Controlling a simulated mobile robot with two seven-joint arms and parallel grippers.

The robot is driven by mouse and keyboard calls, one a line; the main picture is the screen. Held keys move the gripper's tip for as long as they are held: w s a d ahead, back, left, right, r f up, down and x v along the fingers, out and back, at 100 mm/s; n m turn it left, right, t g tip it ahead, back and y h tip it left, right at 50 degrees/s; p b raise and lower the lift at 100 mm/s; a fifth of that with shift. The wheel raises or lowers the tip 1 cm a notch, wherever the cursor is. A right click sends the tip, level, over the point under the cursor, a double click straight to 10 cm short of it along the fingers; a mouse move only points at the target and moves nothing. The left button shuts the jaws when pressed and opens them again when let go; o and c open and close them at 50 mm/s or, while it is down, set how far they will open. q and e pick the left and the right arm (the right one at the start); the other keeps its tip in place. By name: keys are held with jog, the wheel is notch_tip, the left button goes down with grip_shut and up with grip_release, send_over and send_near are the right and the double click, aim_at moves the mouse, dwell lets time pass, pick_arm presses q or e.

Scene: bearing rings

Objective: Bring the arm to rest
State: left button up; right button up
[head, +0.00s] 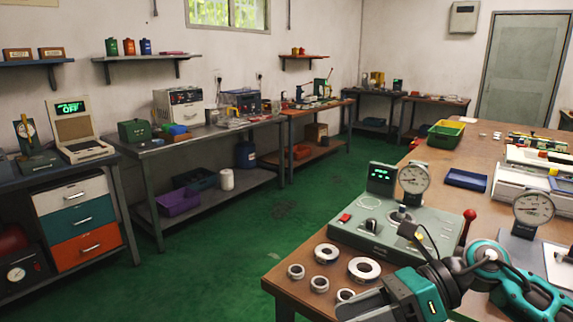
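My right arm (520,292) comes in from the lower right, over the near part of the brown workbench (283,288). Its gripper (358,306) points left at the bottom edge of the head view, close to the bearing rings. The picture edge partly cuts the gripper off, and I cannot tell if its fingers are open or shut. Several metal bearing rings lie on the bench corner: a large one (378,270), another (336,254) behind it, and smaller ones (289,271) (311,284). One small ring (346,290) is partly hidden beside the gripper. My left gripper is not in view.
A green-grey measuring device (375,235) with a dial gauge (414,178) and a display stands behind the rings. A red-knobbed lever (468,222) and a second dial gauge (533,209) are near my arm. A blue tray (466,180) lies farther back. The green floor (215,270) is open at left.

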jog(key=a+r+m+t+y, duration=0.2)
jog(key=a+m+t+y, duration=0.25)
jog(key=m, duration=0.35)
jog(key=w+d+f+m+t+h+p, duration=0.1)
jog(key=d+f+m+t+h, duration=0.45)
jog(key=m, duration=0.95)
jog(key=w+d+f+m+t+h+p, duration=0.1)
jog(key=d+f+m+t+h, duration=0.2)
jog(key=f+m+t+h, duration=0.8)
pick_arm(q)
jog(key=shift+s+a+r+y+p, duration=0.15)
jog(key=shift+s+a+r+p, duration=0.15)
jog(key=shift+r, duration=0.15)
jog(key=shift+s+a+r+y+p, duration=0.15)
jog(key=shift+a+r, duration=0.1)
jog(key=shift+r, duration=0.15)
pick_arm(e)
jog(key=s+d+f+m+g, duration=0.2)
jog(key=s+f+m+g, duration=0.7)
jog(key=s+f+m, duration=0.1)
jog(key=s+m, duration=0.1)
jog(key=m, duration=0.1)
jog(key=shift+s+d+m, duration=0.15)
jog(key=shift+d+m, duration=0.15)
jog(key=shift+d, duration=0.05)
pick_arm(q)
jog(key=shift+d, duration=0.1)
